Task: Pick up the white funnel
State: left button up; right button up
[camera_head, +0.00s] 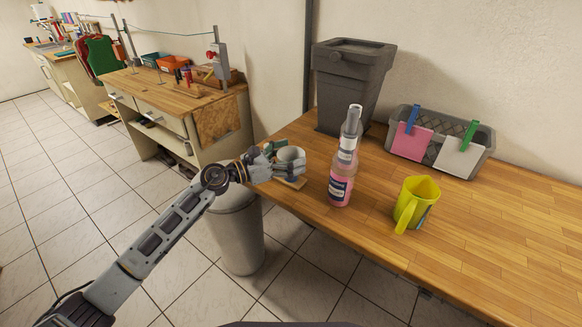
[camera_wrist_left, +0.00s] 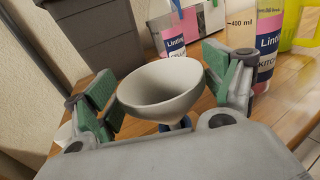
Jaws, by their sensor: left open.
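The white funnel (camera_head: 291,155) is by the left end of the wooden worktop, wide mouth up. In the left wrist view the funnel (camera_wrist_left: 160,88) stands between the two green-padded fingers, with gaps visible on both sides. Its narrow lower part is mostly hidden, and a bit of blue shows below it. My left gripper (camera_head: 277,162) is open around the funnel; it also shows in the left wrist view (camera_wrist_left: 166,92). I cannot tell whether a finger touches the funnel. My right gripper is not in view.
A pink labelled bottle (camera_head: 341,182) stands just right of the funnel. A yellow jug (camera_head: 414,200), a grey basket (camera_head: 476,165) with pink and white cloths, and a grey bin (camera_head: 347,85) stand on the worktop (camera_head: 500,230). A trash can (camera_head: 238,235) stands below. The right worktop is clear.

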pick_arm(q)
jog(key=c, duration=0.7)
jog(key=shift+c, duration=0.5)
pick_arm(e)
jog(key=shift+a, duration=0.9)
pick_arm(q)
jog(key=shift+r, duration=0.1)
jog(key=shift+r, duration=0.75)
notch_tip(320, 180, up, 3)
jog(key=shift+r+p, duration=0.2)
jog(key=shift+p, duration=0.15)
notch_tip(320, 180, up, 3)
jog(key=shift+r, duration=1)
jog(key=shift+p, duration=0.35)
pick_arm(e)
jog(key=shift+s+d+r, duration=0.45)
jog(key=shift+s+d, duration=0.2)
pick_arm(q)
jog(key=shift+r, duration=0.1)
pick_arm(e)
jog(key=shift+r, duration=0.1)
